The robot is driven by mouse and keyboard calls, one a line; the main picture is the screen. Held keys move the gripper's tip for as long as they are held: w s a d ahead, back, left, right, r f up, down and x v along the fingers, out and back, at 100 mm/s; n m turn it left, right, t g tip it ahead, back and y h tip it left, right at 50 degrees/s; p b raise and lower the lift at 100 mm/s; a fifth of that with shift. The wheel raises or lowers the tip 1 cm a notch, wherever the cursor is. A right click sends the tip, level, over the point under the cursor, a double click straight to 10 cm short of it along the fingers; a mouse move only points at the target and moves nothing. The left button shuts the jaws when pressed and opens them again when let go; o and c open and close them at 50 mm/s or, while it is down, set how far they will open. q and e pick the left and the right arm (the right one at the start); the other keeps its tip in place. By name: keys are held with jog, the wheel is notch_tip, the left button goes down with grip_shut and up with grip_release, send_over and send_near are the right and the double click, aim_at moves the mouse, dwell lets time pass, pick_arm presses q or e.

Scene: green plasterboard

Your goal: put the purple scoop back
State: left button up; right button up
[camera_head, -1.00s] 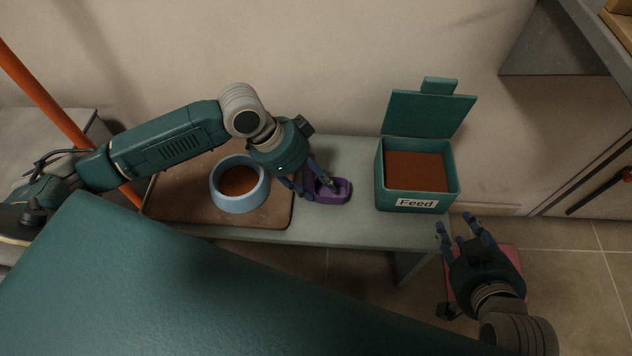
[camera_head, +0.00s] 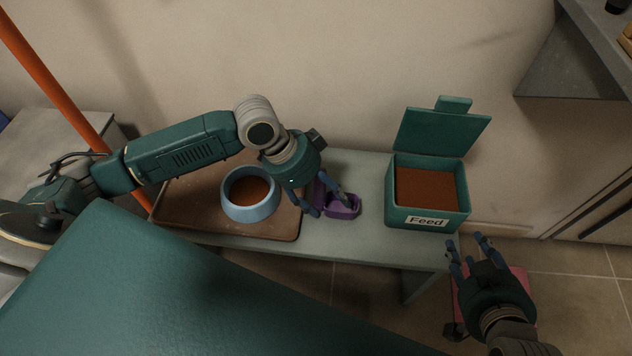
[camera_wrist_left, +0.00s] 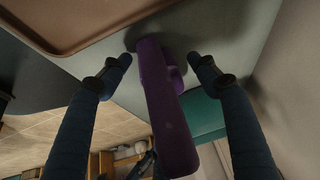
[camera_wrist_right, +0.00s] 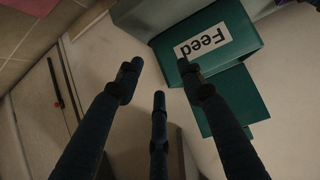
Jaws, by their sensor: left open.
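The purple scoop (camera_head: 343,206) rests on the grey bench between the blue bowl and the green feed box. My left gripper (camera_head: 330,203) is open at the scoop, its fingers around the handle end. In the left wrist view the scoop's handle (camera_wrist_left: 165,110) runs between the two open fingers (camera_wrist_left: 160,62), with a gap on both sides. The feed box (camera_head: 427,205), labelled "Feed", stands with its lid up and brown feed inside; it also shows in the right wrist view (camera_wrist_right: 225,95). My right gripper (camera_head: 467,246) is open and empty, in front of the box's right side.
A blue bowl (camera_head: 251,209) with brown feed stands on a brown tray (camera_head: 185,205) on the left of the bench (camera_head: 371,240). An orange pole (camera_head: 55,82) leans at the left. A grey shelf (camera_head: 560,60) is at the upper right.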

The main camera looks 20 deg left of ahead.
aim_at(313, 182)
pick_arm(q)
jog(key=p+v, duration=0.2)
jog(key=v, duration=0.4)
jog(key=shift+r, duration=0.1)
jog(key=p+v, duration=0.1)
jog(key=v, duration=0.4)
jog(key=shift+s+a+r+p, duration=0.1)
jog(key=shift+a+r+p, duration=0.1)
jog(key=shift+r+p, duration=0.1)
pick_arm(e)
jog(key=s+d+f+g+h, duration=0.1)
jog(key=s+d+f+g, duration=0.1)
jog(key=s, duration=0.5)
jog(key=s+d+f+g, duration=0.2)
jog(key=s+f+g, duration=0.2)
jog(key=s, duration=0.3)
jog(key=shift+d+g+h, duration=0.25)
jog(key=shift+g+h, duration=0.15)
jog(key=shift+g, duration=0.1)
pick_arm(q)
jog(key=shift+f, duration=0.1)
pick_arm(e)
jog(key=shift+s, duration=0.1)
